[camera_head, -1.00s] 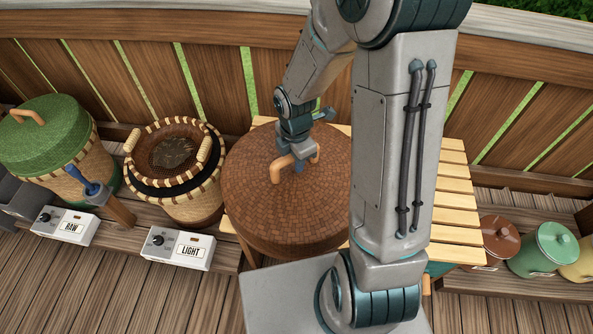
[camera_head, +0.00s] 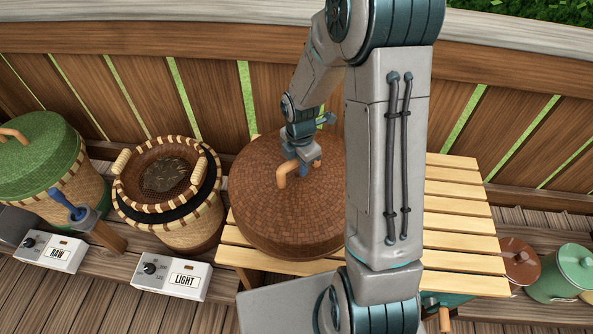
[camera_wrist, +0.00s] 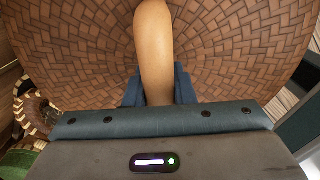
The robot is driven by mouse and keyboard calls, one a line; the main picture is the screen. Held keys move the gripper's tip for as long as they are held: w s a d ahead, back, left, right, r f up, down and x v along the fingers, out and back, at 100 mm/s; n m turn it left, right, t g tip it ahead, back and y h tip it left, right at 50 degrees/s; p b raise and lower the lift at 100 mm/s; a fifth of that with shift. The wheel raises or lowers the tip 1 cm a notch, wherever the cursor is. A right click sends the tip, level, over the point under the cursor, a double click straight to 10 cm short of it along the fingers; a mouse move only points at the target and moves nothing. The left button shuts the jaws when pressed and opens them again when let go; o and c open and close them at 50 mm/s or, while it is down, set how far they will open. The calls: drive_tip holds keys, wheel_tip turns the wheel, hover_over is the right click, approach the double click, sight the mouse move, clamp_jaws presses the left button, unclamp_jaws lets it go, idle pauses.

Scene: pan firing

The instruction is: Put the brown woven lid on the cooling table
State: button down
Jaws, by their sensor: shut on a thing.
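The brown woven lid (camera_head: 265,205) is a wide round dome with a tan handle on top. It is over the left part of the slatted wooden cooling table (camera_head: 455,215); I cannot tell whether its rim touches the slats. My gripper (camera_head: 303,155) is shut on the lid's handle (camera_head: 295,172). In the wrist view the handle (camera_wrist: 154,50) runs between the fingers, with the woven lid (camera_wrist: 80,50) filling the background. My arm hides the lid's right edge and the middle of the table.
Left of the table stands an open basket (camera_head: 180,210) with dark contents and two handles. A green-lidded basket (camera_head: 40,150) is farther left. Boxes marked RAW (camera_head: 50,252) and LIGHT (camera_head: 172,277) are in front. Small canisters (camera_head: 562,270) stand at right. The table's right side is clear.

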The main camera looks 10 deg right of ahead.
sight(298, 174)
drive_tip(key=shift+a+f+b, duration=0.15)
drive_tip(key=shift+f+b, duration=0.65)
drive_tip(key=shift+f, duration=0.15)
drive_tip(key=shift+a+f+b, duration=0.1)
drive_tip(key=shift+f+b, duration=0.65)
drive_tip(key=shift+f, duration=0.2)
drive_tip(key=shift+f, duration=0.15)
drive_tip(key=c, duration=1.2)
unclamp_jaws()
drive_tip(key=shift+s, duration=0.1)
